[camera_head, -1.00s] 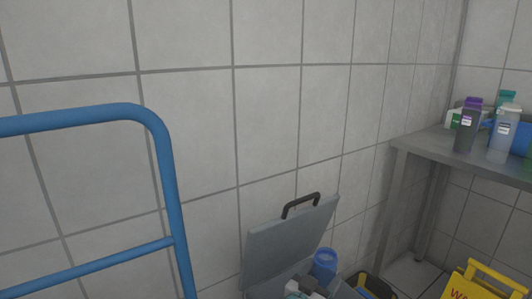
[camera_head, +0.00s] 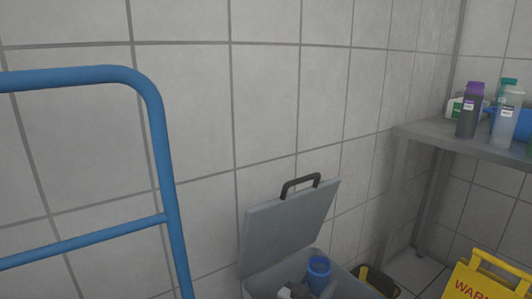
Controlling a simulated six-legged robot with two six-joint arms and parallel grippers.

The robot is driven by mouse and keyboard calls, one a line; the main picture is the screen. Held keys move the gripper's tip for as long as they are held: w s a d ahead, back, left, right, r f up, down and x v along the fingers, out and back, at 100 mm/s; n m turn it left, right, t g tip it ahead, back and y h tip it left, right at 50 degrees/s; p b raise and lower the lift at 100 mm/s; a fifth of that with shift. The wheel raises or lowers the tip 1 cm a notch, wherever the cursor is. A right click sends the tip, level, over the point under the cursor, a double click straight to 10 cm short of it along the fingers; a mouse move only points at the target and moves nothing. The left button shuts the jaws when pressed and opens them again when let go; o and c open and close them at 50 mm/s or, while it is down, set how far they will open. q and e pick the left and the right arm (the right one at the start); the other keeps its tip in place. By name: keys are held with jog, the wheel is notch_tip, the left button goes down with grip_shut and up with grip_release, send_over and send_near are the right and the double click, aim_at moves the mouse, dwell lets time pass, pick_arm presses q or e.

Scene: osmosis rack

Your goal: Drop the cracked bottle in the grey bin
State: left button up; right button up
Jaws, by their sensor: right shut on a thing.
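The grey bin (camera_head: 342,288) is at the bottom centre, against the tiled wall. Its lid (camera_head: 288,232), with a black handle, stands open and leans back. A translucent blue bottle (camera_head: 318,274) shows over the bin's opening, in front of the lid. No crack can be made out at this size. My right gripper (camera_head: 303,289) is at the bottom edge, just left of the bottle, and is shut on it. The fingers are partly cut off by the frame, and the bottle's lower part is hard to see. My left gripper is not in view.
A blue tubular frame (camera_head: 160,150) stands at the left. A grey metal table (camera_head: 440,133) at the right holds several bottles, one purple-capped (camera_head: 470,110). A yellow warning sign (camera_head: 485,280) stands at bottom right. A dark container with yellow (camera_head: 376,280) sits right of the bin.

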jog(key=o, duration=1.1)
pick_arm(q)
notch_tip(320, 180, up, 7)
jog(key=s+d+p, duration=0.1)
jog(key=p, duration=0.6)
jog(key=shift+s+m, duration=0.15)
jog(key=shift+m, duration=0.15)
pick_arm(e)
notch_tip(320, 180, up, 20)
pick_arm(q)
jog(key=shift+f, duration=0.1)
